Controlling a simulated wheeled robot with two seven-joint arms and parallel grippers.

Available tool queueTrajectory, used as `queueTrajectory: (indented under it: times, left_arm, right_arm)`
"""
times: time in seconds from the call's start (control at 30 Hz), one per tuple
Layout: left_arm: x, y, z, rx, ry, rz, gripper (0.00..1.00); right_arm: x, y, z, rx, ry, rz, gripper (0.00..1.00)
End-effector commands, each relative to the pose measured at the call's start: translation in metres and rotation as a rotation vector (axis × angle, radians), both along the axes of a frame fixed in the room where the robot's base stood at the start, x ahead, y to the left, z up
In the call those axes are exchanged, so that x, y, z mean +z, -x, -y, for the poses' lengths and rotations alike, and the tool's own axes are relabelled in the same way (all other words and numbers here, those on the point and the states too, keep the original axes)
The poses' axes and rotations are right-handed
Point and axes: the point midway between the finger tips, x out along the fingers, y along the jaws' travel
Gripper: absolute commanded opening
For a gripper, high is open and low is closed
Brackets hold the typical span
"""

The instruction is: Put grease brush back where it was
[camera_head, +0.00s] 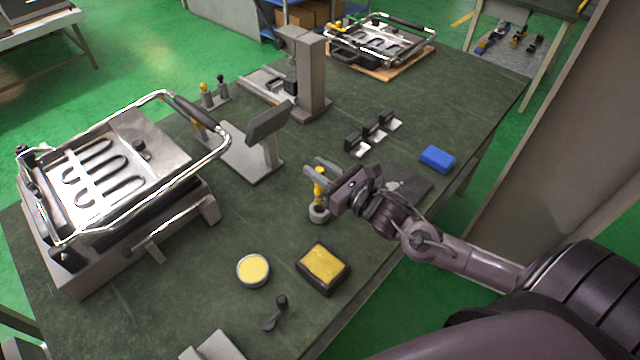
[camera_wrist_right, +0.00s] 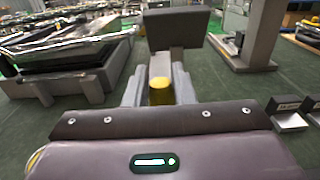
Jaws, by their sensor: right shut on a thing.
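The grease brush (camera_head: 319,187) has a yellow handle and stands roughly upright at the middle of the green table. My right gripper (camera_head: 320,170) is shut on the handle near its top. A small round grey piece (camera_head: 319,213) is at the foot of the handle; I cannot tell whether it is a holder or whether the brush rests in it. In the right wrist view the yellow handle (camera_wrist_right: 160,92) shows between the two grey fingers. A round tin of yellow grease (camera_head: 253,270) sits nearer the front. My left gripper is not in view.
A black tray with a yellow pad (camera_head: 323,268) and a small black part (camera_head: 274,314) lie in front. A grey stand (camera_head: 262,140) is behind the gripper. A heating-plate device (camera_head: 110,180) fills the left. A blue block (camera_head: 437,158) lies near the right edge.

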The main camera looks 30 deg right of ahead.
Motion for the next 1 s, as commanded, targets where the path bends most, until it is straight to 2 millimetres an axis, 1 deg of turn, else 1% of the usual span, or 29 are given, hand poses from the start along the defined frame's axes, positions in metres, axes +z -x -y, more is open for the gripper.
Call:
queueTrajectory:
  times: [0.03, 0.13, 0.23, 0.43, 0.53, 0.73, 0.87, 0.9, 1.0]
  left_arm:
    - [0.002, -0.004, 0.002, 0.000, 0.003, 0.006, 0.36]
    - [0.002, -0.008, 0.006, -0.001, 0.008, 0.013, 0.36]
    - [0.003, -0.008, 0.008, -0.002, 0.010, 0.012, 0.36]
    - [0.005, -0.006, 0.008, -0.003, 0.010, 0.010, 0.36]
    - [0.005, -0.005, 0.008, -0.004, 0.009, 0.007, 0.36]
    - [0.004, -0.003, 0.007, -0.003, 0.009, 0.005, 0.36]
    - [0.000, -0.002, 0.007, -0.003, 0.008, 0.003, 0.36]
    - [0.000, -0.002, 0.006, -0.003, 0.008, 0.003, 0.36]
    - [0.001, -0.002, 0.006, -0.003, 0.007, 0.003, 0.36]
  right_arm:
    - [-0.006, -0.001, 0.000, -0.002, -0.002, 0.000, 0.00]
    - [-0.015, -0.001, 0.000, -0.001, -0.001, 0.002, 0.00]
    - [-0.024, 0.000, 0.000, -0.001, -0.002, -0.002, 0.00]
    - [-0.051, -0.001, 0.000, -0.001, -0.002, 0.000, 0.00]
    - [-0.056, 0.000, 0.000, 0.001, -0.001, 0.002, 0.00]
    - [-0.056, 0.000, 0.000, 0.001, 0.001, 0.001, 0.00]
    - [-0.060, 0.000, 0.000, 0.002, 0.000, 0.001, 0.00]
    - [-0.060, 0.000, 0.000, 0.001, 0.000, 0.000, 0.24]
    - [-0.059, 0.000, 0.000, 0.001, 0.000, 0.000, 0.37]
